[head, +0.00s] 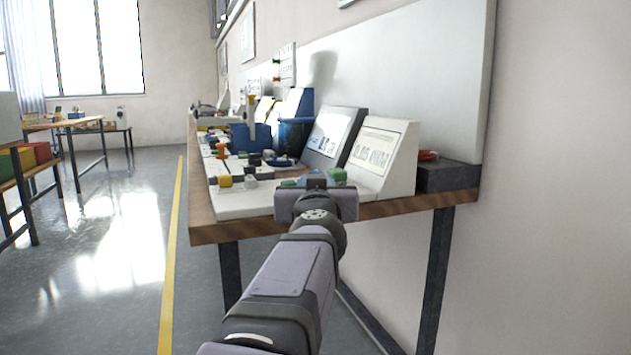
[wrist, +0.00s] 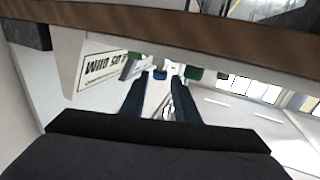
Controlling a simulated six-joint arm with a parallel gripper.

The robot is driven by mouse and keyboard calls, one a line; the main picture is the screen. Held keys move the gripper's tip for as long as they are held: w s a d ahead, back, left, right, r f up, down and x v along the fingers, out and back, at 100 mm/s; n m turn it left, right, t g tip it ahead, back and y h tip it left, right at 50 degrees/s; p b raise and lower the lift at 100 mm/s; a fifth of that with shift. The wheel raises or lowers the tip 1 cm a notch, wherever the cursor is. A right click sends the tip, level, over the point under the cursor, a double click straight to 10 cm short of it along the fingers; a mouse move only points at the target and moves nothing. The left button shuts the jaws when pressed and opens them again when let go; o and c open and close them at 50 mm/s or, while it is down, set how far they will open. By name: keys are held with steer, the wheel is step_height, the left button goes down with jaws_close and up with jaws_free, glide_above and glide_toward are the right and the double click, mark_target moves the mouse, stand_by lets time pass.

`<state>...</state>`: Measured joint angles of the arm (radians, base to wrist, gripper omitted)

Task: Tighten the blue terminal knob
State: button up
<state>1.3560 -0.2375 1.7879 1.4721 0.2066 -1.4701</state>
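The blue terminal knob (wrist: 160,75) shows small in the wrist view, in line with the gap between my two dark fingers. My gripper (wrist: 159,82) is open, with a clear gap between the fingers. The knob is at or just beyond the fingertips; I cannot tell whether they touch it. In the head view my gripper (head: 315,185) is at the near end of the bench, and its body hides the fingers and the blue knob. A green knob (head: 337,175) and another green knob (head: 289,183) sit either side of it.
The wooden bench (head: 400,206) carries a slanted white display (head: 383,155), a dark-framed display (head: 332,138) and a white board (head: 237,201) with a yellow block (head: 225,181). A wall panel stands behind. The floor left of the bench is clear.

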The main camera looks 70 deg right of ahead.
steer(key=shift+s+a, duration=0.3)
steer(key=shift+a, duration=0.35)
steer(key=d+r+n+t+y+p, duration=0.1)
steer(key=n+p, duration=0.1)
steer(key=p, duration=0.2)
steer(key=s+d+r+n+t+y+p, duration=0.1)
steer(key=d+r+n+t+p, duration=0.1)
steer(key=p, duration=0.2)
steer(key=d+r+n+t+y+p, duration=0.1)
steer(key=d+r+n+p, duration=0.1)
steer(key=n+p, duration=0.1)
steer(key=shift+s+d+r+y+p, duration=0.15)
steer(key=shift+s+y+p, duration=0.15)
steer(key=shift+p, duration=0.45)
steer(key=shift+s+d+f+n+t+y+p, duration=0.2)
steer(key=shift+n+t+y+p, duration=0.15)
steer(key=shift+t+p, duration=0.4)
step_height(320, 180, down, 5)
steer(key=s+a+t+y+p, duration=0.1)
steer(key=a+t+y+p, duration=0.2)
steer(key=p, duration=0.4)
steer(key=shift+p+x, duration=0.3)
steer(key=shift+x, duration=3.25)
steer(key=shift+s+d+f, duration=0.1)
steer(key=shift+d, duration=0.05)
